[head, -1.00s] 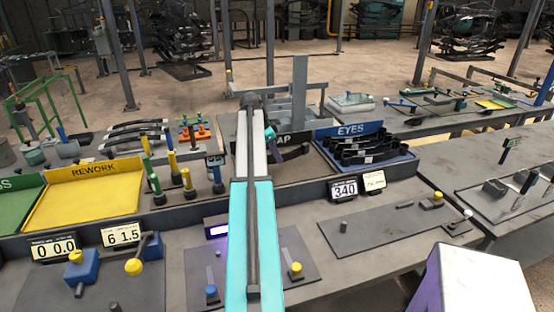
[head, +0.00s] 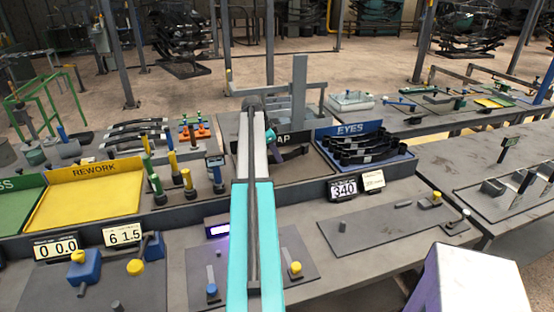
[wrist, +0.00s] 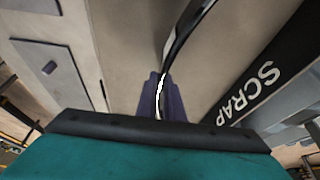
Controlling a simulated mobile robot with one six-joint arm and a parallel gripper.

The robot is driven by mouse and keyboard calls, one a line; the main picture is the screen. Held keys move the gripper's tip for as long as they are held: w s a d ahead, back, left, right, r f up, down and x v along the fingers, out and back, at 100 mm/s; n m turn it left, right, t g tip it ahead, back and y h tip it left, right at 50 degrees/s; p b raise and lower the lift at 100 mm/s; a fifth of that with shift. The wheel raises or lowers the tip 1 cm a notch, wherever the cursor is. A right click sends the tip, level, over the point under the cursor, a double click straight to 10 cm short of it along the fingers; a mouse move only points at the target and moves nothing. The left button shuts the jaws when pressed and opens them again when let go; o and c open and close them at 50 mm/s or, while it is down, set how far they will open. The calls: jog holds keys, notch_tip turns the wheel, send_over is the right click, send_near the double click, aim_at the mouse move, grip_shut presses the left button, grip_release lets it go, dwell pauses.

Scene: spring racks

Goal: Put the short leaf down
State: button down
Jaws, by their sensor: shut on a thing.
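The short leaf is a dark, thin, curved strip. It shows in the wrist view (wrist: 185,28), running up and right from my gripper (wrist: 160,100), whose purple-grey fingers are shut on it. In the head view my gripper (head: 272,140) is a small teal shape beside my arm, at the SCRAP bay. The dark strip (head: 290,153) shows just below and right of it, partly hidden by my arm. The SCRAP sign (wrist: 250,95) lies right of the fingers in the wrist view. I cannot tell whether the leaf touches the bay floor.
A blue EYES tray (head: 398,163) with several dark leaves stands right of the bay. A yellow REWORK tray (head: 90,198) is at the left. Upright coloured pegs (head: 187,180) stand between it and my arm. A grey post (head: 299,90) rises behind the bay.

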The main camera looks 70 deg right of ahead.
jog(key=shift+f+p, duration=0.35)
jog(key=shift+f, duration=0.55)
jog(key=shift+f, duration=0.15)
jog(key=c, duration=1.9)
grip_release()
jog(key=shift+r, duration=0.2)
jog(key=b+v, duration=0.3)
jog(key=v, duration=0.8)
jog(key=shift+a+r, duration=0.25)
jog(key=shift+r, duration=0.1)
